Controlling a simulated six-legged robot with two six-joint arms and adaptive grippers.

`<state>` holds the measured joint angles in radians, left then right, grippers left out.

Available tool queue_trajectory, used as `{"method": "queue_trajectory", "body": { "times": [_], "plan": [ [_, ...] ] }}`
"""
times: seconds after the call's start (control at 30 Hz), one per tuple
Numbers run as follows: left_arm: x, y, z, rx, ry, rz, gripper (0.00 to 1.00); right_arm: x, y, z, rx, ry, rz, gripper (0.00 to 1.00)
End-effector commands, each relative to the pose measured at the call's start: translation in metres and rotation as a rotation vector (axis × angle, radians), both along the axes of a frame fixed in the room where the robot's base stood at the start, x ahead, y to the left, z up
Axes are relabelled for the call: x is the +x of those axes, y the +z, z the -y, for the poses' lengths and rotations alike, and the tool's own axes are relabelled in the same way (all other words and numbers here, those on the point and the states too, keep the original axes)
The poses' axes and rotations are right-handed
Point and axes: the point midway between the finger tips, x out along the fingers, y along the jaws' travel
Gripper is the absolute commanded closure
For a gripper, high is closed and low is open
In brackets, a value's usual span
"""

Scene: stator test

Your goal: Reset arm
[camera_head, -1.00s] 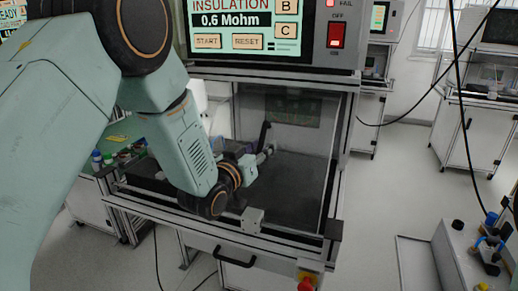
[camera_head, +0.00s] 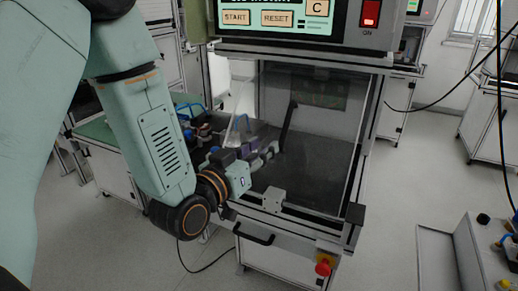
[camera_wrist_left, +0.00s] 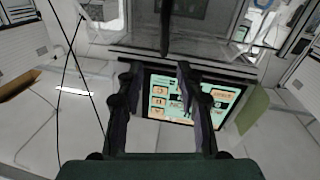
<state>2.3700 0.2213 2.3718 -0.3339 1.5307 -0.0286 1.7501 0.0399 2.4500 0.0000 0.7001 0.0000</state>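My left arm comes in from the left in the head view. Its gripper (camera_head: 270,152) is small there and in front of the dark bay of the test machine (camera_head: 305,185). In the left wrist view the two dark fingers of my left gripper (camera_wrist_left: 158,78) stand well apart, with nothing held between them. The machine's lit screen (camera_head: 262,18) shows START and RESET buttons at the top of the head view. The screen also shows beyond the fingers in the wrist view (camera_wrist_left: 178,92), partly hidden by them. My right gripper is in neither view.
A red switch (camera_head: 371,14) sits right of the screen. A black handle (camera_head: 254,236) and a red knob (camera_head: 323,268) are on the machine's lower front. A bench with small parts (camera_head: 100,130) stands behind my arm. Black cables hang at right.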

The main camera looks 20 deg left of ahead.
Motion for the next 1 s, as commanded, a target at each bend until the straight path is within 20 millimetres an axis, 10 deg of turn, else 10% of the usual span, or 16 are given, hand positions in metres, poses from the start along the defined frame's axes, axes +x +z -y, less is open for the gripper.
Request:
{"method": "queue_trajectory", "body": {
  "times": [0.57,0.77,1.0],
  "plan": [
    [-0.001,-0.021,-0.001,0.01,0.005,-0.095,0.64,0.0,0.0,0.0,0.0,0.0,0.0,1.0],
    [-0.039,-0.128,-0.007,0.054,0.044,-0.496,0.64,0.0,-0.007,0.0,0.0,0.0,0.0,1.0],
    [-0.135,-0.256,-0.013,0.103,0.077,-0.952,0.64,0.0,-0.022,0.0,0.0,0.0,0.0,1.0]
  ]
}}
